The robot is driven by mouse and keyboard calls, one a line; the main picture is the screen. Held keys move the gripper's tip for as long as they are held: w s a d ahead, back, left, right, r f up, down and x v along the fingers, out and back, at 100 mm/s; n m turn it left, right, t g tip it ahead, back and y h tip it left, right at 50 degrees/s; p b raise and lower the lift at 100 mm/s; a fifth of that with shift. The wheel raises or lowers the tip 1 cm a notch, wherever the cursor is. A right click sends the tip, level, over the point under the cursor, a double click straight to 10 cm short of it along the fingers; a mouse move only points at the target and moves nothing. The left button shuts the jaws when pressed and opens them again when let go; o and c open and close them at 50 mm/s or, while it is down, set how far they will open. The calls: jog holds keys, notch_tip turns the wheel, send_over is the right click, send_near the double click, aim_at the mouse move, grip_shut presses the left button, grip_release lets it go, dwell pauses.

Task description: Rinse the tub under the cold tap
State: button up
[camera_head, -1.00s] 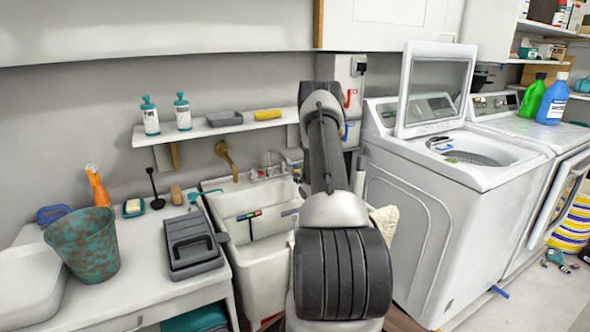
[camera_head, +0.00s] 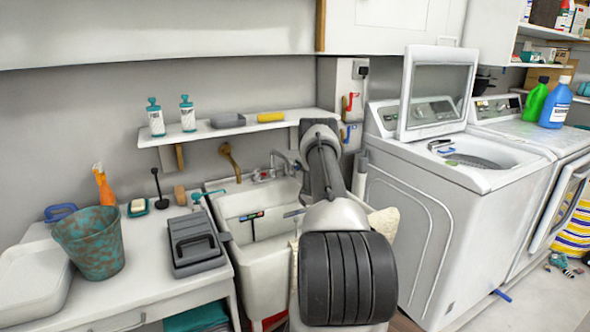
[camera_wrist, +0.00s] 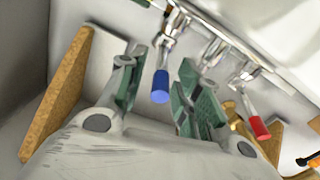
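In the wrist view the blue-handled tap (camera_wrist: 160,88) shows between the two green-padded fingers of my gripper (camera_wrist: 160,82). The fingers are apart, so my gripper is open. I cannot tell whether a finger touches the blue handle. A red-handled tap (camera_wrist: 260,127) is to the right of the fingers. In the head view my arm reaches over the white sink (camera_head: 240,202) to the taps (camera_head: 280,162) and hides my gripper. A white tub (camera_head: 32,282) stands on the counter at the far left. A mottled teal bucket (camera_head: 92,243) stands next to it.
A grey case (camera_head: 195,245) lies on the counter left of the sink. A shelf (camera_head: 200,133) with two bottles hangs above. A washing machine (camera_head: 430,210) with its lid up stands close on the right. In the wrist view a brown-edged board (camera_wrist: 58,95) is left of the fingers.

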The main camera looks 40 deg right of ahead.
grip_shut()
jog(key=shift+d+n+y, duration=0.55)
jog(key=shift+n+y, duration=0.25)
jog(key=shift+y, duration=0.35)
jog(key=shift+d+n+y, duration=0.55)
jog(key=shift+n+y, duration=0.25)
jog(key=shift+y, duration=0.35)
jog(key=shift+s, duration=0.1)
grip_release()
